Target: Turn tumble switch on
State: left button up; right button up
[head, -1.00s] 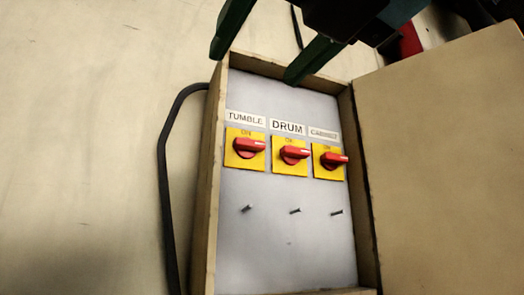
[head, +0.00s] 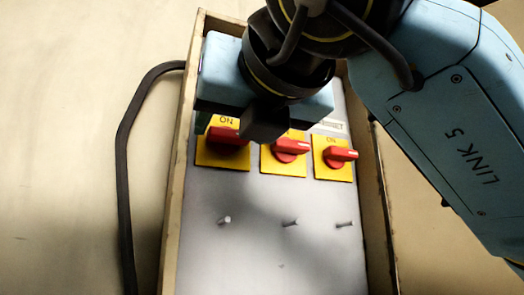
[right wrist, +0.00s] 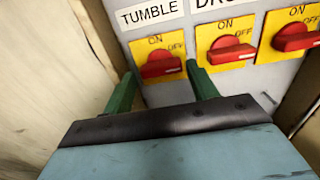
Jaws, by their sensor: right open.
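The tumble switch is a red knob on a yellow plate, at the left of a row of three; it shows in the head view (head: 228,137) and the right wrist view (right wrist: 160,66). Its handle lies roughly crosswise, toward the OFF side. My right gripper (right wrist: 160,70) is open, with one green finger on each side of this knob in the right wrist view. I cannot tell whether they touch it. In the head view its blue body covers the TUMBLE label and only part of a finger shows. My left gripper is not in view.
The drum switch (head: 291,148) and the cabinet switch (head: 338,155) stand close to the right, also crosswise. The wooden box wall (head: 180,160) rises close on the left. Several screws stick out below the switches. A black cable (head: 124,150) runs outside the box.

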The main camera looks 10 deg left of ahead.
jog(key=shift+w+a, duration=0.3)
jog(key=shift+w, duration=0.2)
jog(key=shift+w+a, duration=0.15)
jog(key=shift+w, duration=0.2)
jog(key=shift+c, duration=0.2)
jog(key=c, duration=0.7)
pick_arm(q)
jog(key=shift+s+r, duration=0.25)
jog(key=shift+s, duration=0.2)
pick_arm(e)
jog(key=shift+o, duration=0.2)
